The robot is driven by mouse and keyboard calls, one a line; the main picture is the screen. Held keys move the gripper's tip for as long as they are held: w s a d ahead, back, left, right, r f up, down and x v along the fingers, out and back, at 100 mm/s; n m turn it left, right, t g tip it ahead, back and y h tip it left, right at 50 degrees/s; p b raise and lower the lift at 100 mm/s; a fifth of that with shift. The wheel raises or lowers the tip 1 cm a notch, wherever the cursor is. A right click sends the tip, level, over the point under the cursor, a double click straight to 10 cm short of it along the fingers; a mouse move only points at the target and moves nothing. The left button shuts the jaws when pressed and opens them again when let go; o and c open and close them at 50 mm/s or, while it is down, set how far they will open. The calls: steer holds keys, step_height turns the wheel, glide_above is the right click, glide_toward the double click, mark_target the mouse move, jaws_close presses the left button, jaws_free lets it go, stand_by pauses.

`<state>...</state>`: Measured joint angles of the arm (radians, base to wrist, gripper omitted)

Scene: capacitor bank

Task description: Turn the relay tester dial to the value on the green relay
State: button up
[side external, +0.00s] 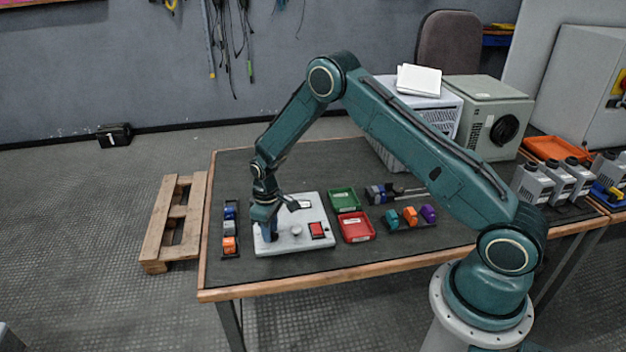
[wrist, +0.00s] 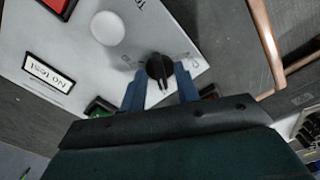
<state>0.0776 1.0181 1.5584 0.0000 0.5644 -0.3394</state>
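The relay tester (side external: 270,243) is a pale panel box on the table, below my gripper. Its black dial (wrist: 158,68) shows in the wrist view, with small letters around it that are too small to read surely. My gripper (wrist: 160,76) is open, with one blue finger on each side of the dial and a narrow gap visible; contact cannot be told. In the side view, my gripper (side external: 269,232) hides the dial. A teal-green relay (side external: 391,219) stands in the right-hand rack; its value is unreadable. The tester's display (wrist: 48,72) reads "No test".
The tester has a round white knob (side external: 296,230) and a red part (side external: 317,230). A green tray (side external: 343,199) and a red tray (side external: 356,227) are to its right. A rack with blue, grey and orange relays (side external: 230,244) is to its left.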

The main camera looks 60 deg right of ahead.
jaws_close()
steer(key=shift+m, duration=0.4)
steer(key=m, duration=1)
steer(key=shift+m, duration=0.3)
steer(key=m, duration=1.2)
steer(key=shift+m, duration=0.3)
